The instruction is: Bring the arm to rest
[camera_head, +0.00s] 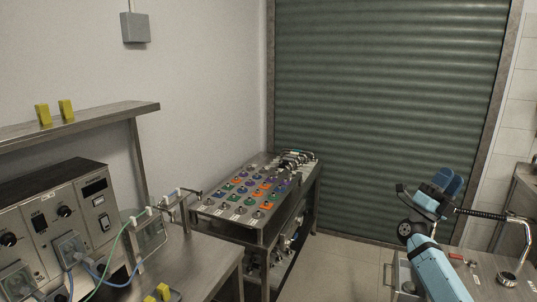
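My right arm comes in from the lower right, with light blue links and a dark round joint. My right gripper (440,190) is at the arm's raised end, in front of the green shutter. It is small and seen at an angle, so I cannot make out its fingers or whether it is open. I see nothing clearly held in it. My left gripper and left arm are out of view.
A steel skid table (236,217) with rows of coloured knobs stands mid-left. A control panel (60,230) with hoses is at lower left, under a shelf (90,124) bearing yellow blocks. A metal bench (470,285) with a curved pipe is at lower right. Floor (340,265) between is clear.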

